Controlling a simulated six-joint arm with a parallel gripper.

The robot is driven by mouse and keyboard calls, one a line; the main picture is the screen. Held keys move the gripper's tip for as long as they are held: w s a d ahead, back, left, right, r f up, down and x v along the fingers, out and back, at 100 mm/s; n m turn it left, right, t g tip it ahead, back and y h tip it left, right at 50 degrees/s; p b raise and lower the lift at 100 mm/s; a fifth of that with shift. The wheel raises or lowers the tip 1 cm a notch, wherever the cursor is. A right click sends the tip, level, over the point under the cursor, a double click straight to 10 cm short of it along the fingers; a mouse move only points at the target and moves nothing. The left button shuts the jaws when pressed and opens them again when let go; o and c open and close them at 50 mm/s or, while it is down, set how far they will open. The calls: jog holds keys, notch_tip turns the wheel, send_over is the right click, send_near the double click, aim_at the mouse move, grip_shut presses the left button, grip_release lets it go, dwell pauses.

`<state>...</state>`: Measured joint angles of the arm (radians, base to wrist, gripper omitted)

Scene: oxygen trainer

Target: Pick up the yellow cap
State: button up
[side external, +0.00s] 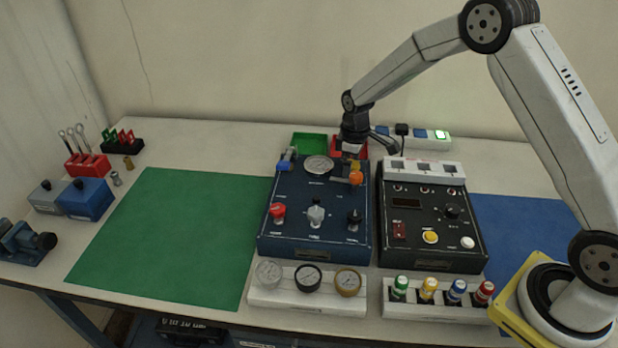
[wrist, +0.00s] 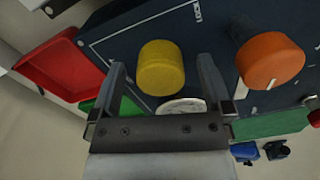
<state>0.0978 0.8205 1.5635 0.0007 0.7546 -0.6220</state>
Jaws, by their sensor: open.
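The yellow cap (wrist: 161,68) is a round, ribbed cap on the dark blue panel (wrist: 140,32); in the wrist view it lies between the fingers of my gripper (wrist: 162,76). The fingers are open, with a gap on both sides of the cap. In the side external view my gripper (side external: 352,153) is over the far right part of the blue panel (side external: 335,215). The cap is largely hidden there. An orange knob (wrist: 270,61) sits to the right of the cap and also shows in the side view (side external: 356,178).
A round gauge (side external: 318,166) lies close to my gripper. A green tray (side external: 310,139) and a red tray (wrist: 62,66) are behind the panel. A black panel (side external: 432,240) stands to the right. The green mat (side external: 170,230) is clear.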

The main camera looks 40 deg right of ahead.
jog(key=shift+c, duration=0.2)
jog(key=c, duration=1.2)
jog(key=shift+r, duration=0.2)
jog(key=shift+c, duration=0.2)
jog(key=shift+r, duration=0.55)
jog(key=s+a+r, duration=0.1)
jog(key=s+r, duration=1)
jog(key=s, duration=0.3)
jog(key=shift+r, duration=0.3)
jog(key=shift+w+a, duration=0.1)
jog(key=shift+a, duration=0.05)
